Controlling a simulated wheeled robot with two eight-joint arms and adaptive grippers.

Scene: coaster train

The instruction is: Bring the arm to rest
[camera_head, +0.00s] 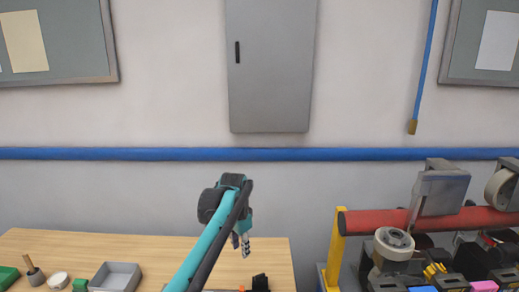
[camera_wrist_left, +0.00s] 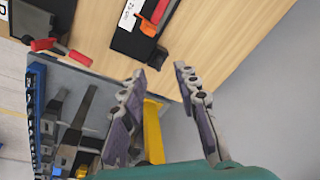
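My left arm (camera_head: 212,235) rises from the bottom of the head view and bends at a dark joint above the wooden table (camera_head: 60,241). Its left gripper (camera_head: 241,245) hangs downward near the table's right part, small in this view. In the left wrist view the two fingers of the left gripper (camera_wrist_left: 160,75) are apart, with nothing between them. My right gripper is in neither view.
On the table are a grey tray (camera_head: 116,277), a green block (camera_head: 8,275) and a brush-like tool (camera_head: 33,270). To the right stands a yellow post (camera_head: 336,245) with a red rail (camera_head: 375,221) and coaster cars. Table space behind the tray is clear.

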